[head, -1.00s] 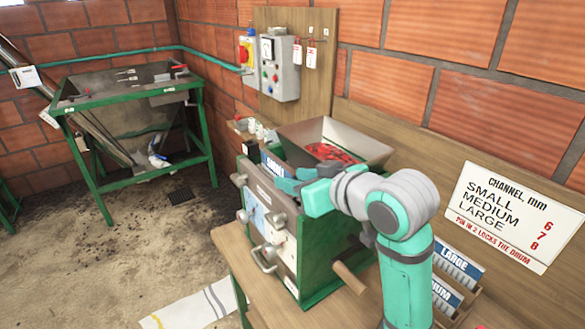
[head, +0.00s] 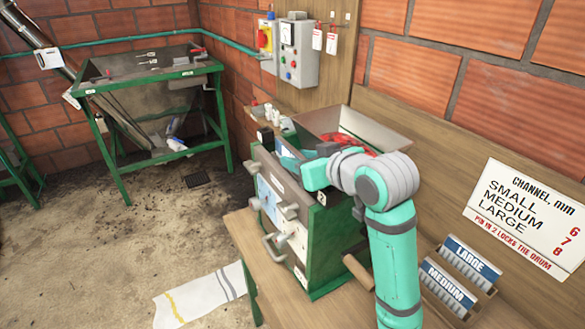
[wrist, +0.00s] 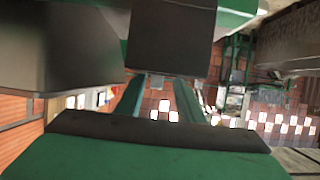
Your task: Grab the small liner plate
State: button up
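A blue-labelled plate (head: 285,148), its lettering mostly hidden, shows at the top of the green pulper (head: 325,245), just behind my gripper. I cannot read whether it is the small liner plate. My gripper (head: 293,163) is at the upper front edge of the pulper, close to this plate; touching or apart cannot be told. In the wrist view my two teal fingers (wrist: 158,88) stand apart with a gap between them and hold nothing I can make out. A dark block (wrist: 172,40) lies past the fingertips. Plates labelled LARGE (head: 465,258) and MEDIUM (head: 447,285) stand in a rack at right.
The metal hopper (head: 375,123) with red cherries rises behind my gripper. Handles (head: 280,245) stick out from the pulper's front. A control box (head: 300,55) and a channel sign (head: 528,215) are on the back wall. Open floor (head: 130,235) lies at left.

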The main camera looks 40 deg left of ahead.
aim_at(293, 153)
jog(key=shift+w+r+x, duration=0.1)
jog(key=shift+w+x, duration=0.05)
jog(key=shift+x, duration=0.6)
jog(key=shift+w+r+x, duration=0.1)
jog(key=shift+x, duration=0.65)
jog(key=shift+w+r+x, duration=0.15)
jog(key=shift+x, duration=0.6)
grip_shut()
